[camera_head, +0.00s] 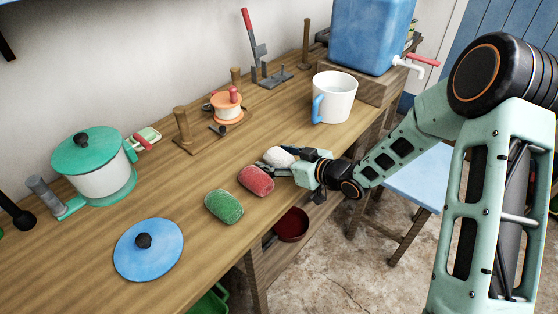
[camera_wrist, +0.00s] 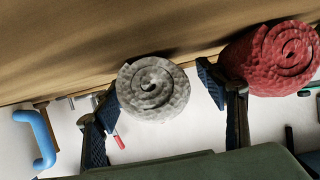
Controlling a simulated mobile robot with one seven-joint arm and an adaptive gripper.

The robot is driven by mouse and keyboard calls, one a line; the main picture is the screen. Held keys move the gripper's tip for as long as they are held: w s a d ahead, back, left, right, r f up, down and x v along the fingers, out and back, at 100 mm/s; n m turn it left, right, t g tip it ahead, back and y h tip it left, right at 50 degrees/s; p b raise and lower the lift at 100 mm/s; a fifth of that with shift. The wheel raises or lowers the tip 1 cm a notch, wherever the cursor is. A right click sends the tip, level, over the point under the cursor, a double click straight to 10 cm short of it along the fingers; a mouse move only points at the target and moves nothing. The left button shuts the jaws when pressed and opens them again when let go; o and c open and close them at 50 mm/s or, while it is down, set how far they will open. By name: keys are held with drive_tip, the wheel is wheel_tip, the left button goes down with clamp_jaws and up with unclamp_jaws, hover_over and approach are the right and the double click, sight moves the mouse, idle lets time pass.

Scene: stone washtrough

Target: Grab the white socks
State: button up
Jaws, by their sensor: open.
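The white socks (camera_head: 279,157) are a rolled, off-white bundle on the wooden table in the head view, partly hidden by my gripper. In the wrist view the white roll (camera_wrist: 153,89) shows its spiral end between the two fingers. My gripper (camera_head: 289,159) is open, with one finger on each side of the white roll; it also shows in the wrist view (camera_wrist: 163,112). I cannot tell whether either finger touches the roll. A red roll (camera_head: 256,180) lies close beside my gripper, just outside the right finger in the wrist view (camera_wrist: 270,58). A green roll (camera_head: 224,205) lies farther left.
A white mug (camera_head: 333,98) with a blue handle stands behind my gripper. A blue lid (camera_head: 148,248) and a green-lidded pot (camera_head: 94,165) are at left. A blue water container (camera_head: 370,35) stands at the back right. The wooden table (camera_head: 185,185) has bare room left of the rolls.

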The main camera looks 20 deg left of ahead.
drive_tip(key=c, duration=1.3)
drive_tip(key=shift+o, duration=0.2)
drive_tip(key=shift+r, duration=0.1)
